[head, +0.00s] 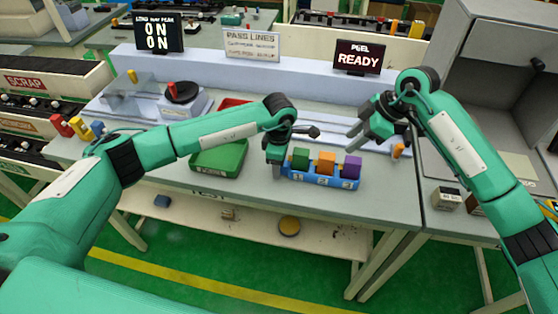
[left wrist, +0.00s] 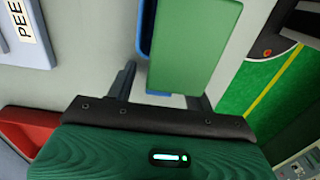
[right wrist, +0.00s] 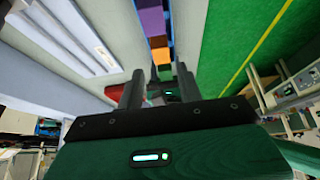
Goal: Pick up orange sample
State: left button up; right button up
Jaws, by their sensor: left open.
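The orange sample (head: 325,161) stands in the middle slot of a blue rack (head: 320,180), between a green sample (head: 300,158) and a purple sample (head: 351,166). My left gripper (head: 277,168) is open at the rack's left end, close to the green sample. In the left wrist view the green sample (left wrist: 185,45) looms large in front of the open fingers; contact cannot be told. My right gripper (head: 362,135) is open and empty, above and behind the rack's right side. In the right wrist view the orange sample (right wrist: 159,42) shows beyond its fingers.
A green tray (head: 219,160) lies left of my left gripper, with a red tray (head: 235,103) behind it. A peel screen (head: 357,58) reading READY stands at the back. A grey cabinet (head: 500,20) stands at the right. The bench in front of the rack is clear.

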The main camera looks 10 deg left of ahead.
pick_arm(q)
jog(key=c, duration=1.1)
